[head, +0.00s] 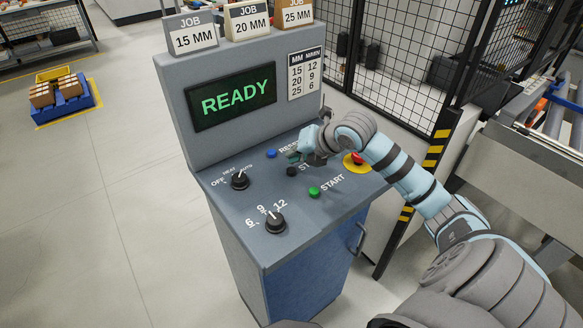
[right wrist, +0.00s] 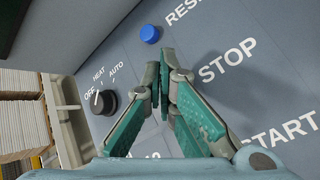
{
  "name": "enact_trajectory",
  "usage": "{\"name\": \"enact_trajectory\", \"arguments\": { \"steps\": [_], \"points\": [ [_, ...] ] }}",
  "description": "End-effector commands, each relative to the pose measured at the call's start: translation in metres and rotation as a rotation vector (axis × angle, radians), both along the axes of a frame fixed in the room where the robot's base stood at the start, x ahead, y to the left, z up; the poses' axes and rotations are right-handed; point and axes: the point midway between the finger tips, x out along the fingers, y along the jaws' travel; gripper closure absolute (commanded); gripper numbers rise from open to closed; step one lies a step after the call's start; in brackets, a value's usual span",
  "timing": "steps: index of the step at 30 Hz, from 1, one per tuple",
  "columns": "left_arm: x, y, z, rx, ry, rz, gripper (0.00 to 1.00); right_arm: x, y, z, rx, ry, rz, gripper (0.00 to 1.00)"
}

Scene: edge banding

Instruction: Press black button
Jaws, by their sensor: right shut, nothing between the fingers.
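The black button (head: 291,171) sits on the sloping grey panel (head: 236,212), left of the partly covered STOP label. My right gripper (head: 292,155) is shut and empty. In the head view its tips appear just above the black button, close to it. Whether they touch it I cannot tell. In the right wrist view the shut fingertips (right wrist: 165,60) lie between the blue button (right wrist: 150,34) and the STOP label (right wrist: 228,60). The black button is hidden behind the fingers there. My left gripper is not in view.
A blue RESET button (head: 271,153), a green START button (head: 314,192) and a red emergency button (head: 357,158) surround the spot. Two black knobs, the mode knob (head: 240,180) and the numbered knob (head: 275,222), are on the left. The screen (head: 232,96) reads READY.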

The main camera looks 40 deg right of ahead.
Motion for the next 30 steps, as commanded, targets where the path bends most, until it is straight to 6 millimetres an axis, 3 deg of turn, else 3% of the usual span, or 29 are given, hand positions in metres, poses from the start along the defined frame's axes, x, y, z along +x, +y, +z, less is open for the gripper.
{"name": "enact_trajectory", "arguments": {
  "steps": [12,30],
  "points": [
    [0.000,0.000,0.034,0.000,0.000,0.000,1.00,0.000,0.000,0.045,0.000,-0.001,0.001,1.00],
    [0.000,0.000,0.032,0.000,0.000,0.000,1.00,0.000,0.000,0.044,0.000,0.000,0.000,1.00]
  ]
}}
